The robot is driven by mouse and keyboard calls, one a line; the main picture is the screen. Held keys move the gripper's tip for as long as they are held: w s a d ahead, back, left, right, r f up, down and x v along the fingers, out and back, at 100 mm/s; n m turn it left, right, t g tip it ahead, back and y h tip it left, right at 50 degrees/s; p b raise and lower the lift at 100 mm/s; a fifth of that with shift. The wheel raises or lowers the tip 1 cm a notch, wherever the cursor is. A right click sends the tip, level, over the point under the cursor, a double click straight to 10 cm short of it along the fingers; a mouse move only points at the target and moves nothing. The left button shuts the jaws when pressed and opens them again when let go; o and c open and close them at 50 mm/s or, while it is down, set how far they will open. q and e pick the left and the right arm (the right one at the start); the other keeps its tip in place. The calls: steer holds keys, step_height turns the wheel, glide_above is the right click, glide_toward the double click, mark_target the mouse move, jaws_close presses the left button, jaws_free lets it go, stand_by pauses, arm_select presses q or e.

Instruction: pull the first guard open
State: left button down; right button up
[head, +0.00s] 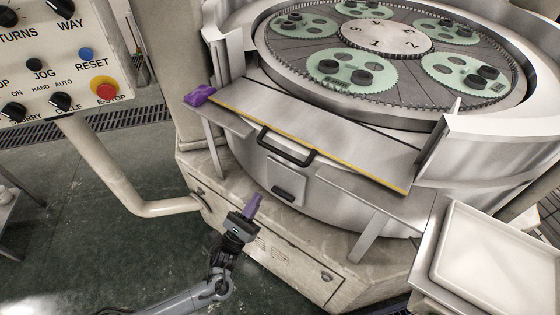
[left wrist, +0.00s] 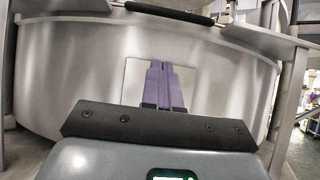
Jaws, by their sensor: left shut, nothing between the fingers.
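The guard (head: 335,139) is a flat grey panel with a yellow front edge, lying across the front of the lapping machine between two side walls. Its black bar handle (head: 285,146) is at the front edge, left of the middle. In the left wrist view the handle (left wrist: 170,13) crosses the top. My left gripper (head: 254,204) is below and in front of the handle, apart from it. Its purple fingers are together and empty; they also show in the left wrist view (left wrist: 165,82), before the machine's curved metal front. My right gripper is not in view.
A purple block (head: 199,95) sits at the guard's left end. A small plate with a dark grip (head: 288,194) is on the machine front. A control panel (head: 60,60) stands left, a pale tray (head: 505,255) right. Green carriers (head: 352,70) lie on the lapping table.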

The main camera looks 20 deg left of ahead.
arm_select(q)
steer(key=shift+s+a+r+p+x, duration=0.1)
steer(key=shift+s+a+r+x, duration=0.2)
steer(key=shift+x, duration=1.75)
steer(key=shift+s+a+r+p+x, duration=0.1)
steer(key=shift+r+x, duration=0.3)
steer(key=shift+x, duration=1.65)
steer(key=shift+s+a+r+p+x, duration=0.1)
steer(key=shift+s+a+r+x, duration=0.2)
steer(key=shift+x, duration=1.75)
steer(key=shift+d, duration=0.1)
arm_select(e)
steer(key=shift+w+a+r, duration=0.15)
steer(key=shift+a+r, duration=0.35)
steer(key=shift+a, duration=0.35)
arm_select(q)
steer(key=shift+r, duration=0.1)
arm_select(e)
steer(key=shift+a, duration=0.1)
